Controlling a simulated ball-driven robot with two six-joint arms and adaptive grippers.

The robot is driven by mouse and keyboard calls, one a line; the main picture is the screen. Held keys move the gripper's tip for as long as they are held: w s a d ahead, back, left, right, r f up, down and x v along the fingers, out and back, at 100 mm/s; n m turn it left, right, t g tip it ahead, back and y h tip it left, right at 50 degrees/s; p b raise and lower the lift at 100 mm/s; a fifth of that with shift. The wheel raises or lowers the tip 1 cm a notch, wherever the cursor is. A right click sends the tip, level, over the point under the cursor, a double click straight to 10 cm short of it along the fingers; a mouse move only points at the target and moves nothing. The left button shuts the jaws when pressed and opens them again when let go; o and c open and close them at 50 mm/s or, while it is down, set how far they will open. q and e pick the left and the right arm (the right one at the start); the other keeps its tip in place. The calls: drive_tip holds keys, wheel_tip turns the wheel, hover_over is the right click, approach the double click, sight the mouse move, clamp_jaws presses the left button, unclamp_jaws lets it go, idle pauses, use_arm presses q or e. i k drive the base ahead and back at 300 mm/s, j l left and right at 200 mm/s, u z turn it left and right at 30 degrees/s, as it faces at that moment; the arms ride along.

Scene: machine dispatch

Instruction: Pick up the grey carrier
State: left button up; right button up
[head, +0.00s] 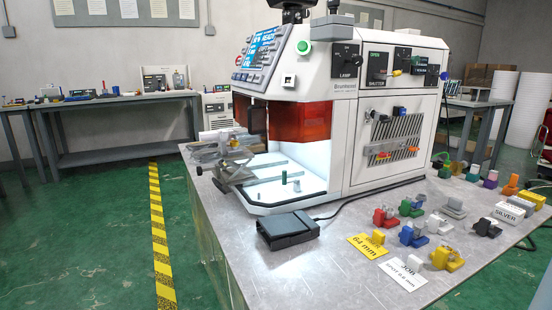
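A grey carrier-like piece (454,208) lies on the right part of the metal table, among coloured ones. It is small in the picture, and its details are hard to make out. I cannot tell for certain which one is the grey carrier. Neither of my grippers can be made out in this view.
A white machine (395,60) with an orange window stands on the table (340,268). A black pedal box (288,231) sits in front.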

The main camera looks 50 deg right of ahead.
sight(233, 150)
drive_tip(key=z, duration=1.35)
drive_tip(key=i+j+z, duration=0.2)
drive_tip(key=i+j, duration=0.15)
drive_tip(key=j, duration=0.2)
